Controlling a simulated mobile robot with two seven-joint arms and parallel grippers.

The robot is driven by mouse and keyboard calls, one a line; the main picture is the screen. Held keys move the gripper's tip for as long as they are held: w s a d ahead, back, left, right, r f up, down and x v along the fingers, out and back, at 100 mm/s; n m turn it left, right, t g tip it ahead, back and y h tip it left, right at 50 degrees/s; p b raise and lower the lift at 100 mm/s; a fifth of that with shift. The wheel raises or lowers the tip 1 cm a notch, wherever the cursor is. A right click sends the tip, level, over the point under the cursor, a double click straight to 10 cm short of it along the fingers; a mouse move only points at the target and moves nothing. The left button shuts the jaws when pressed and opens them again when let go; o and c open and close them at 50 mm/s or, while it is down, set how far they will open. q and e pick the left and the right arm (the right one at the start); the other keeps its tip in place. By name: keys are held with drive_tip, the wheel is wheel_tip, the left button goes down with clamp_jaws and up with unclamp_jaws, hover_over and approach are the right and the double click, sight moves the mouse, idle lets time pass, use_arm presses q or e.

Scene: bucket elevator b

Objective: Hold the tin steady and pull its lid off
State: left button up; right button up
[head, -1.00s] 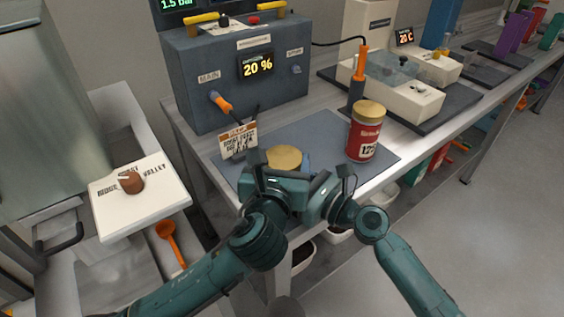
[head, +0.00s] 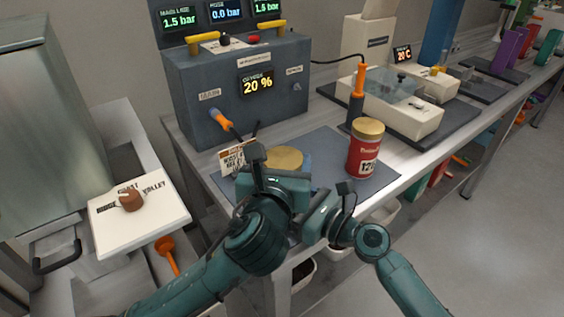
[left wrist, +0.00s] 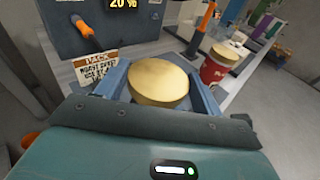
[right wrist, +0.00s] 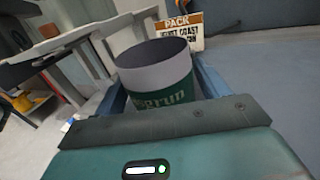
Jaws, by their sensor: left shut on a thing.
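My left gripper (head: 281,172) is shut on a round gold lid (head: 284,158). The lid fills the space between the blue fingers in the left wrist view (left wrist: 159,82). My right gripper (right wrist: 160,84) has its fingers on both sides of a green tin (right wrist: 165,95) with a pale upper band. The tin stands upright with its dark open top showing, and no lid sits on it. In the head view the tin is hidden behind my grippers, and the lid is above the right gripper.
A red tin with a gold lid (head: 365,152) stands right of my grippers on the blue-grey mat (head: 330,145). A small sign (head: 235,156) stands behind left, before a grey control box (head: 240,95). An orange-handled tool (head: 358,90) stands behind the red tin.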

drive_tip(key=shift+o, duration=1.3)
drive_tip(key=b+v, duration=0.1)
drive_tip(key=v, duration=1.1)
drive_tip(key=shift+d, duration=0.1)
